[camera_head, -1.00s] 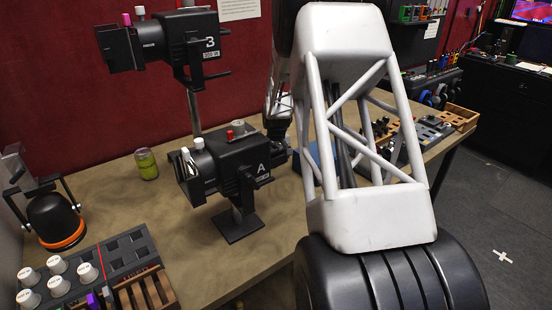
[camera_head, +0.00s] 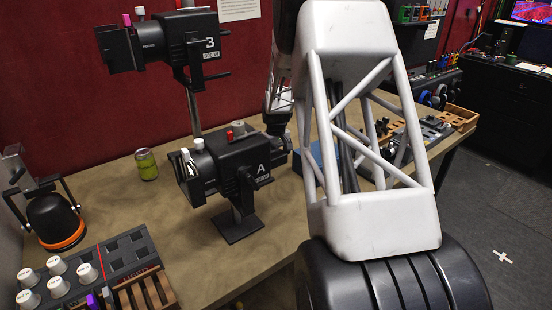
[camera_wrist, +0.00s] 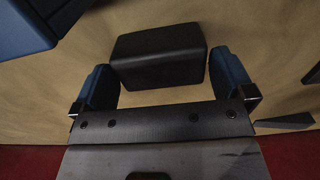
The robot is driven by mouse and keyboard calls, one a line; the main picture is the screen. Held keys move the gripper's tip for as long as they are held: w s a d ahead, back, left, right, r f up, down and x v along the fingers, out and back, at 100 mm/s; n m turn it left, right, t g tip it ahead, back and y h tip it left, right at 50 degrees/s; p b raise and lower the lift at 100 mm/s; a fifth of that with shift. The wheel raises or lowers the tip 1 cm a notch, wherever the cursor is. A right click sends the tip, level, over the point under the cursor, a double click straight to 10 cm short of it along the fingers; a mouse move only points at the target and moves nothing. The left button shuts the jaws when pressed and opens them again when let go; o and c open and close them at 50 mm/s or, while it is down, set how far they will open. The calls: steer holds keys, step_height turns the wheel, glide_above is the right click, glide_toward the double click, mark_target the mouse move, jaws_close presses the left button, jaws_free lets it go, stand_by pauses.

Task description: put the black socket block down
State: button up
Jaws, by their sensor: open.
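The black socket block (camera_wrist: 158,54) is a dark box with rounded edges in the wrist view. It lies just ahead of and between the fingers of my gripper (camera_wrist: 162,86). In the head view my arm hides the block and most of the gripper.
A black lamp marked A (camera_head: 235,165) stands on the table left of my arm. A yellow-green jar (camera_head: 146,164) stands farther left. A blue object (camera_wrist: 25,25) is at the wrist view's top left.

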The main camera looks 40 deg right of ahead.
mark_target(275, 156)
step_height(275, 156, up, 10)
stand_by(0.5)
steer(key=shift+f, duration=0.15)
steer(key=c, duration=0.4)
steer(key=shift+o, duration=0.2)
steer(key=n, duration=0.2)
steer(key=f+n+h, duration=0.1)
steer(key=n, duration=0.1)
steer(key=shift+s+a+f, duration=0.1)
steer(key=shift+a, duration=0.2)
steer(key=n, duration=0.2)
steer(key=f+n+h, duration=0.1)
steer(key=n, duration=0.2)
steer(key=shift+s+a+f+n+h, duration=0.1)
steer(key=shift+a+f+n+h, duration=0.2)
steer(key=shift+a, duration=0.1)
steer(key=n, duration=0.3)
steer(key=shift+a+f+n+h, duration=0.3)
steer(key=shift+f+n+h, duration=0.05)
steer(key=shift+n+h, duration=0.05)
steer(key=n, duration=0.3)
steer(key=n+h, duration=0.1)
steer(key=shift+w+a+f+n, duration=0.25)
steer(key=shift+a+f+n, duration=0.05)
steer(key=shift+a+f, duration=0.1)
